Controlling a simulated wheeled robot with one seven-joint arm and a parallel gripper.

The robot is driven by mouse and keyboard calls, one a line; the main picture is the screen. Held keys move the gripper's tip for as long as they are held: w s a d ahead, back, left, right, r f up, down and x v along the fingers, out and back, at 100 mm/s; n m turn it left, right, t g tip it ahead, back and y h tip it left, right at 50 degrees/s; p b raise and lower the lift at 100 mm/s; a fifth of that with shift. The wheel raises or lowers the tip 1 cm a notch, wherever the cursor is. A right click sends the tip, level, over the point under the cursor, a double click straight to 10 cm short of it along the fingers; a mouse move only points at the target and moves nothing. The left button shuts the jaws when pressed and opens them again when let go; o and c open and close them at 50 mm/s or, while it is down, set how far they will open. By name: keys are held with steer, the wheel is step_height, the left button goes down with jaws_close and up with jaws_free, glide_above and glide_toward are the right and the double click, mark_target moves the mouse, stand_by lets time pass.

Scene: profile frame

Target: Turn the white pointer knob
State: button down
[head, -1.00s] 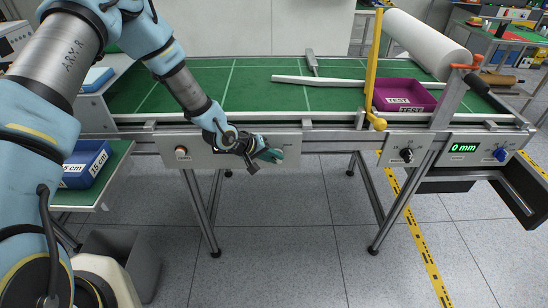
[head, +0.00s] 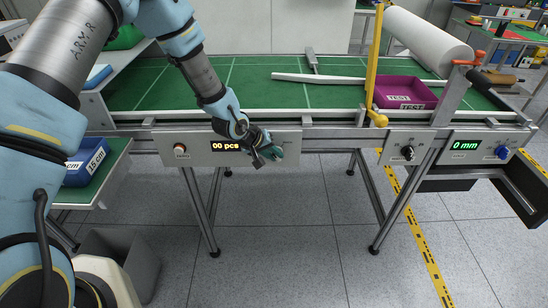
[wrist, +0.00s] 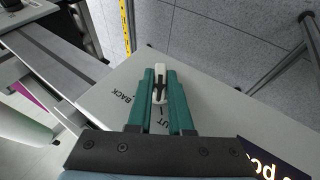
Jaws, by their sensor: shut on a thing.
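The white pointer knob (wrist: 160,73) shows between the green fingertips in the wrist view. It sits on the pale front panel, by the printed words BACK and one ending in "UT". My gripper (wrist: 160,88) is shut on the knob, one finger on each side. In the head view my gripper (head: 274,153) is at the right part of the left control panel (head: 200,160) and hides the knob there.
A black knob (head: 407,153), a "0 mm" display (head: 465,146) and a blue knob (head: 502,152) are further right. The green bench top (head: 245,85) lies above.

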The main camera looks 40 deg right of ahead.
steer(key=y+b, duration=0.1)
steer(key=t+y+b, duration=0.1)
steer(key=t+b, duration=0.1)
steer(key=shift+s+d+m+y, duration=0.3)
steer(key=shift+m+y, duration=0.1)
steer(key=t+y, duration=0.1)
steer(key=t+y+b, duration=0.1)
steer(key=shift+s+d+m+y, duration=0.1)
steer(key=shift+d+m+y, duration=0.05)
steer(key=shift+m+y, duration=0.2)
steer(key=t+y+b, duration=0.1)
steer(key=m+t+y+b, duration=0.1)
steer(key=t+y, duration=0.1)
steer(key=shift+s+d+f, duration=0.1)
steer(key=shift+d, duration=0.05)
steer(key=shift+t+y+b, duration=0.6)
steer(key=shift+t+y, duration=0.1)
steer(key=shift+y, duration=0.05)
steer(key=shift+m, duration=0.25)
steer(key=c, duration=0.8)
jaws_free()
steer(key=shift+s, duration=0.1)
steer(key=b+v, duration=0.2)
steer(key=v, duration=0.8)
steer(key=shift+s+d+r, duration=0.15)
steer(key=shift+s+r, duration=0.05)
steer(key=shift+s, duration=0.1)
